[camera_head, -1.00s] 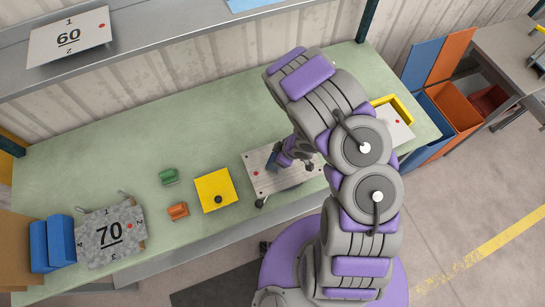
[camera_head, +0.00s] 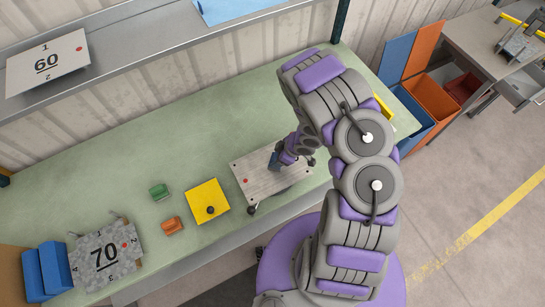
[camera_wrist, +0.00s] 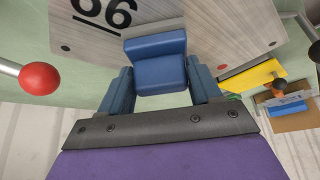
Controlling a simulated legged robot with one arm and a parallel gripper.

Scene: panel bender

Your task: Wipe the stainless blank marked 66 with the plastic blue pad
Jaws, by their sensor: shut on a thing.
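The stainless blank (camera_head: 262,190) lies on the green bench in the head view, with a red dot near its left end. The wrist view shows this blank (camera_wrist: 232,25) close up, with large black digits that look like 66, partly cut off by the frame's top edge. My gripper (camera_head: 276,160) is over the blank's upper middle part. In the wrist view my gripper (camera_wrist: 160,88) is shut on the blue pad (camera_wrist: 160,66), which sits between its blue fingers. The pad is at or just above the blank; its underside contact is hidden.
A yellow plate with a black knob (camera_head: 208,196), a green block (camera_head: 158,192) and an orange block (camera_head: 172,226) lie left of the blank. Further left are plate 70 (camera_head: 105,252) and blue blocks (camera_head: 46,270). A red ball knob (camera_wrist: 40,78) is close by in the wrist view.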

